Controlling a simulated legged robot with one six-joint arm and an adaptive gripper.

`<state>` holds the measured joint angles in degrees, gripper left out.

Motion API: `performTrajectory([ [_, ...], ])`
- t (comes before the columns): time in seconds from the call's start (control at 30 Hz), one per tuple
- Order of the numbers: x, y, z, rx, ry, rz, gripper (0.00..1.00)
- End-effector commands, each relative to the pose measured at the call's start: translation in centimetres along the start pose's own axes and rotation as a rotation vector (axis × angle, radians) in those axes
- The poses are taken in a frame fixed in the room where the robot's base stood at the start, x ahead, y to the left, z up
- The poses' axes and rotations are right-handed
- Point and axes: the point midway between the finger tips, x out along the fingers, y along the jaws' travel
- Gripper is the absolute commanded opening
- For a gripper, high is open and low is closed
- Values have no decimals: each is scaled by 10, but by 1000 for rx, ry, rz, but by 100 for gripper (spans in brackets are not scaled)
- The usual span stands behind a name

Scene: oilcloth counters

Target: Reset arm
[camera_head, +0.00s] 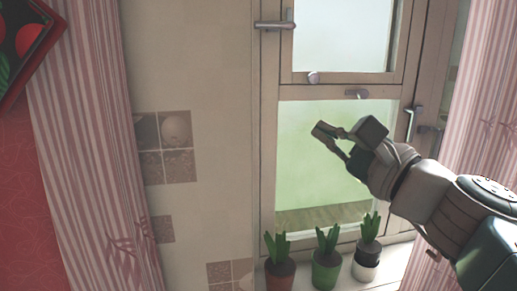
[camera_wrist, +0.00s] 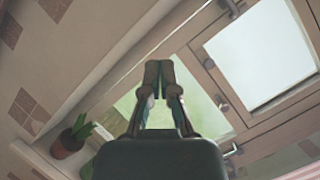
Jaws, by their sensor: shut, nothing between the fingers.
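My gripper (camera_head: 328,134) is raised in front of the window at the right of the head view, above the potted plants, with my arm reaching in from the right edge. In the wrist view my gripper (camera_wrist: 158,72) points up the picture and its two fingertips are together. Nothing is held between the fingers.
A wooden-framed window (camera_head: 340,160) with metal handles fills the right half. Several potted plants, one in a green pot (camera_head: 326,272), stand on the sill (camera_head: 395,275) below. Striped curtains hang at the left (camera_head: 95,130) and right (camera_head: 487,120). A tiled wall (camera_head: 190,80) lies between.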

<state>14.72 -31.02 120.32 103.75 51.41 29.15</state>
Motion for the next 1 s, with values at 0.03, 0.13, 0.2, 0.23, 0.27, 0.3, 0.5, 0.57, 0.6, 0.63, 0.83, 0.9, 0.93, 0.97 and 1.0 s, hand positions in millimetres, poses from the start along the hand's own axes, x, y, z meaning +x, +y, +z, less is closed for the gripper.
performTrajectory([
  [0.03,-1,12,-2,-41,14,42,0],
  [0.13,-5,44,-11,-155,52,158,0],
  [0.2,-10,71,-19,-256,78,261,0],
  [0.23,-14,82,-23,-302,89,307,0],
  [0.27,-18,94,-28,-349,99,354,0],
  [0.3,-23,108,-34,-410,109,416,0],
  [0.5,-61,170,-66,-723,135,730,0],
  [0.57,-75,186,-76,-817,134,825,0],
  [0.6,-84,194,-83,-880,131,889,0],
  [0.63,-92,201,-88,-928,127,937,0],
  [0.83,-143,230,-123,-1246,78,1255,0],
  [0.9,-159,236,-134,-1346,54,1356,0],
  [0.93,-164,237,-137,-1386,43,1394,0],
  [0.97,-170,238,-141,-1420,33,1428,0],
  [1.0,-176,238,-145,-1460,22,1468,0],
])
